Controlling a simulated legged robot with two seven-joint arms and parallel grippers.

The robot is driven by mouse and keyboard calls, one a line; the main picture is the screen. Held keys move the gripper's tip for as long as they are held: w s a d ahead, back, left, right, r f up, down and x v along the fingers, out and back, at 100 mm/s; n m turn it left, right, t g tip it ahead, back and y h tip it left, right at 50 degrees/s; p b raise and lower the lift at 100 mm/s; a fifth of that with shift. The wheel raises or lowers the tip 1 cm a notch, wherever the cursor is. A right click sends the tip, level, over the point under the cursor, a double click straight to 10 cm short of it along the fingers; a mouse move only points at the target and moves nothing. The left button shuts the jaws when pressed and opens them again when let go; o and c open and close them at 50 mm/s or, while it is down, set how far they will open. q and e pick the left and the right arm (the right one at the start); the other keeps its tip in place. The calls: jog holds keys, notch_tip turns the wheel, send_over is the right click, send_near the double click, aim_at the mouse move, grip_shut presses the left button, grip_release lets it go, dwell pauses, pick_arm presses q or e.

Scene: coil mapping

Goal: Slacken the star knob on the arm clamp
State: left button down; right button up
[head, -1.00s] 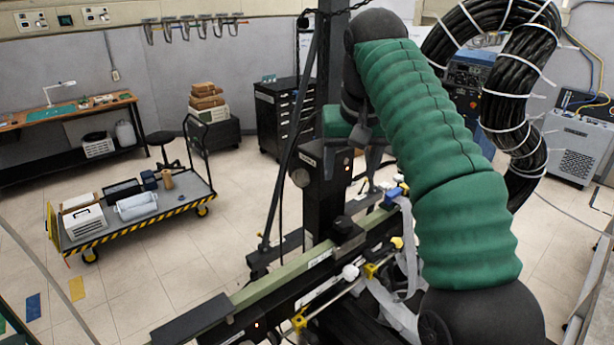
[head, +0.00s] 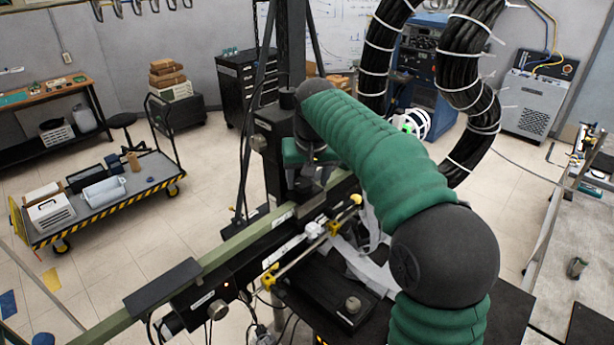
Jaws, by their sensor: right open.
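My right arm, in a green sleeve, reaches from the bottom right to the black column (head: 290,35). Its right gripper (head: 312,186) is a dark shape just above the long green rail, beside the clamp block (head: 275,130). The jaws are open, though the fingertips are small and partly hidden by the wrist. A dark round knob (head: 258,142) sits on the left side of the clamp block, apart from the gripper. I cannot make out star lobes on it. Part of the block is hidden behind my wrist. My left gripper is out of view.
The green rail (head: 236,240) runs diagonally under the gripper, with yellow-ended rods (head: 295,255) and a pale strap (head: 365,268) beside it. Thick black cables (head: 472,70) hang at the back right. A cart (head: 105,205) stands left on open floor.

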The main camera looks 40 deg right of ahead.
jog(key=shift+s+a, duration=0.1)
jog(key=shift+a, duration=0.3)
jog(key=shift+c, duration=0.6)
jog(key=shift+w+a, duration=0.2)
jog(key=shift+w, duration=0.15)
jog(key=c, duration=0.5)
jog(key=shift+c, duration=1.1)
jog(key=shift+s+d, duration=0.1)
jog(key=shift+d, duration=0.25)
grip_shut()
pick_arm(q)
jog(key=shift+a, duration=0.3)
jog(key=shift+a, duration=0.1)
pick_arm(e)
jog(key=shift+a, duration=0.2)
